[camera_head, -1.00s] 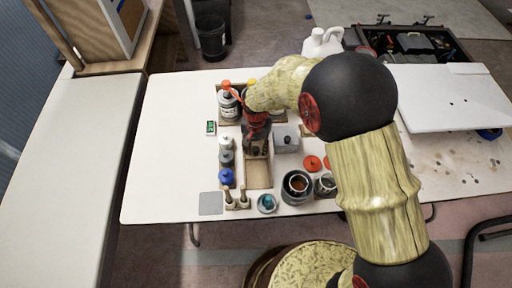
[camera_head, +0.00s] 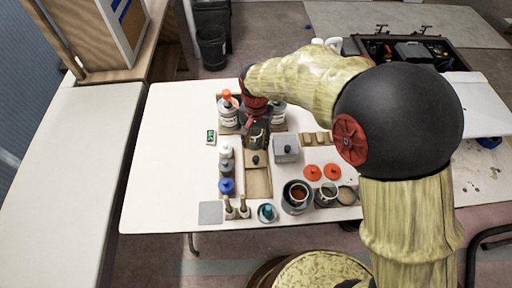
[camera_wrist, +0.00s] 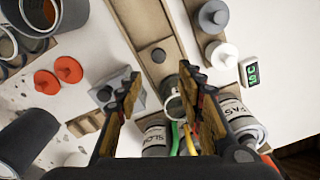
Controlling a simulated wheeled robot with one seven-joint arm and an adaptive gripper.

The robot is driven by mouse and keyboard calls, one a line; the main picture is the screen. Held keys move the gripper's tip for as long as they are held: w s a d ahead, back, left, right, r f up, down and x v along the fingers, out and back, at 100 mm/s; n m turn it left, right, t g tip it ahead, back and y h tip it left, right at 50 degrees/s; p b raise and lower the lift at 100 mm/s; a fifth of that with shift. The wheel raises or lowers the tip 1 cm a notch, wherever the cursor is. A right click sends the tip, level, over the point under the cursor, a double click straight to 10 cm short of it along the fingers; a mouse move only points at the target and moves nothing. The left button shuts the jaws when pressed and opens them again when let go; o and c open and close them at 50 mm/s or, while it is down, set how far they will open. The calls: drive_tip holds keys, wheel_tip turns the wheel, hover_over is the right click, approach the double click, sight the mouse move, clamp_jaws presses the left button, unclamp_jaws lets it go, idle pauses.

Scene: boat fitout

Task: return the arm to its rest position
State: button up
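My gripper (camera_head: 256,138) hangs above the white table (camera_head: 165,165), near the labelled bottles at the back of the wooden rack. In the wrist view my gripper (camera_wrist: 159,76) has its two fingers well apart, with no object clasped. A small glass or pot (camera_wrist: 174,106) shows beyond and between the fingers, lower down. My arm reaches across the right of the head view with its elbow bent. The gripper's exact height above the things below cannot be told.
Two labelled bottles (camera_wrist: 241,117) (camera_wrist: 156,140) stand close to the fingers. A grey lidded box (camera_head: 285,148), red lids (camera_head: 332,171), open pots (camera_head: 296,196) and a blue-capped bottle (camera_head: 226,186) stand around. The left of the table is clear.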

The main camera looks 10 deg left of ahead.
drive_tip(key=shift+r, duration=0.55)
drive_tip(key=shift+n, duration=0.3)
drive_tip(key=s+d+r+t, duration=0.2)
drive_tip(key=s+d+r, duration=0.4)
drive_tip(key=d, duration=0.3)
drive_tip(key=s+d+r+t, duration=0.1)
drive_tip(key=s+d+r, duration=0.5)
drive_tip(key=d+r, duration=0.2)
drive_tip(key=s+d+r+n+t, duration=0.1)
drive_tip(key=s+d+r+t, duration=0.1)
drive_tip(key=s+d+r, duration=0.4)
drive_tip(key=d, duration=0.4)
drive_tip(key=shift+s+d+r+t, duration=0.2)
drive_tip(key=shift+d+r+t, duration=0.1)
drive_tip(key=shift+r, duration=0.1)
